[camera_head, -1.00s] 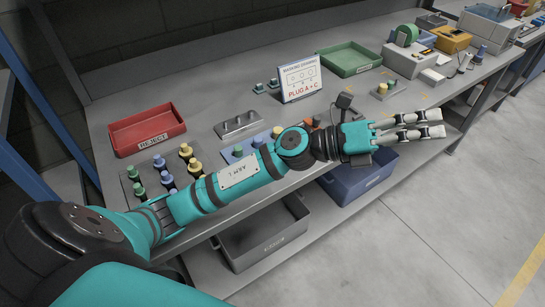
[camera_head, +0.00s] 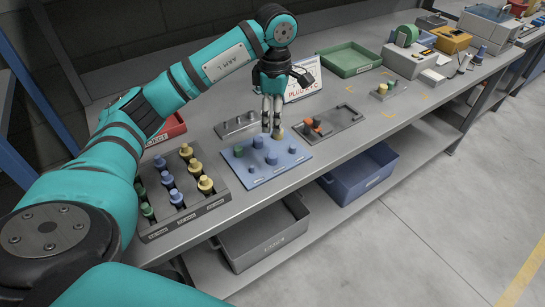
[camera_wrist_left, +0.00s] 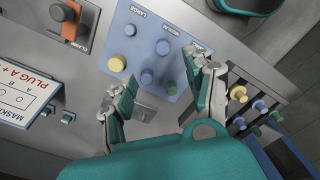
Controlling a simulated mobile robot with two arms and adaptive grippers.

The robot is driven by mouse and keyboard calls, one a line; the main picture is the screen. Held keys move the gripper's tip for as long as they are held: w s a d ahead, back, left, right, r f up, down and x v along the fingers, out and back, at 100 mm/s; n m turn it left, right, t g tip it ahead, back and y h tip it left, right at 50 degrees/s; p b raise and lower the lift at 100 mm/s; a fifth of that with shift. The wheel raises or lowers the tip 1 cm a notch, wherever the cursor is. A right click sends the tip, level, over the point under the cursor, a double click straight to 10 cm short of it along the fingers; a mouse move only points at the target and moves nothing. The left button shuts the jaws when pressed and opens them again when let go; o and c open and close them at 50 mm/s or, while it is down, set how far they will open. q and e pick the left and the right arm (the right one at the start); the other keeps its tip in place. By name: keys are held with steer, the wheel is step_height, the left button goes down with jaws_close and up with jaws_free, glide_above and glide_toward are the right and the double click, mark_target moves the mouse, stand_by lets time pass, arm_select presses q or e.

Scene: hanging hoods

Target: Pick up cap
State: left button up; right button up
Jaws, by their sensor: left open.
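My left gripper (camera_head: 271,128) points down above the far edge of the blue board (camera_head: 287,172), apart from it. In the left wrist view my gripper (camera_wrist_left: 160,72) is open, with nothing between its fingers. The board carries blue caps or plugs (camera_head: 271,158), a green one (camera_head: 239,151) and a yellow one (camera_head: 279,133) partly hidden by the fingers. The yellow one also shows in the left wrist view (camera_wrist_left: 117,63). Left of the board, a grey rack (camera_head: 215,203) holds rows of green, blue and yellow caps (camera_head: 205,184). My right gripper is out of view.
A red reject tray (camera_head: 176,129) is partly behind my left arm. A masking sign (camera_head: 302,84) stands behind the gripper. A grey clamp plate (camera_head: 345,114) with an orange part is to the right. A green tray (camera_head: 350,60) is at the back. Bins (camera_head: 262,235) sit below the bench.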

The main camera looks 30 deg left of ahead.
arm_select(q)
steer(key=p, duration=0.1)
glide_above(272, 154)
steer(key=f, duration=0.8)
steer(key=shift+w+d, duration=0.2)
steer(key=shift+w, duration=0.1)
steer(key=f, duration=0.1)
steer(key=f+p, duration=0.2)
steer(key=f, duration=0.1)
steer(key=shift+s+a, duration=0.15)
steer(key=shift+s, duration=0.2)
steer(key=shift+f, duration=0.7)
steer(key=c, duration=0.8)
